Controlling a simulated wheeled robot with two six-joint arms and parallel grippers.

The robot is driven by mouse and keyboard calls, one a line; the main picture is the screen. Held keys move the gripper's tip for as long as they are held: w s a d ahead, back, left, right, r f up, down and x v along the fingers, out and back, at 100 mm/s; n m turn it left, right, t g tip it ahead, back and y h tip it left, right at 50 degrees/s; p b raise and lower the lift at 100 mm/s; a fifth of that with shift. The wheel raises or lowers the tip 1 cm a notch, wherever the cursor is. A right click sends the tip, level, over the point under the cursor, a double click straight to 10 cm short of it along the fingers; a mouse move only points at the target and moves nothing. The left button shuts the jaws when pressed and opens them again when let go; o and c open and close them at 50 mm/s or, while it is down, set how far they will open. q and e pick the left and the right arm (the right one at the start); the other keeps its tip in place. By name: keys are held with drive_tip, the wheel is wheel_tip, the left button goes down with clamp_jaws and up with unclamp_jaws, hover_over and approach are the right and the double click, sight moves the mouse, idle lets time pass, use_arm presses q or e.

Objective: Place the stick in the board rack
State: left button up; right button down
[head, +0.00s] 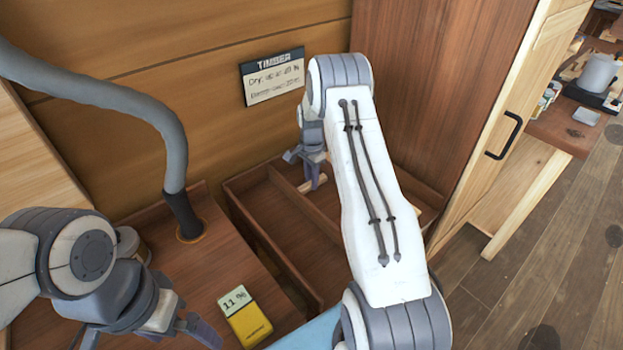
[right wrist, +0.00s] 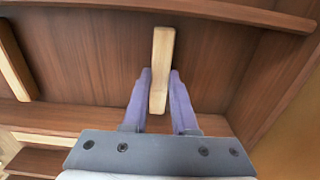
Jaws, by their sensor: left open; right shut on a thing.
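A short pale wooden stick (head: 318,184) is in my right gripper (head: 312,178), over the board rack. The right wrist view shows the stick (right wrist: 161,62) between the two purple fingers (right wrist: 157,95), its far end extending past the tips. The board rack (head: 262,246) is a low brown wooden tray with dividers, on the bench against the wall; my right arm covers part of it. From these views I cannot tell whether the stick touches the rack's floor. My left gripper (head: 196,328) is open and empty at the lower left, near the bench front.
A yellow meter (head: 247,318) reading 11 % lies on the bench left of the rack. A grey hose (head: 150,115) runs down into the bench. A timber sign (head: 272,77) hangs on the wall. Another pale wood piece (right wrist: 14,62) shows at left in the right wrist view.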

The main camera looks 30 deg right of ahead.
drive_tip(key=shift+f, duration=0.15)
drive_tip(key=c, duration=0.7)
unclamp_jaws()
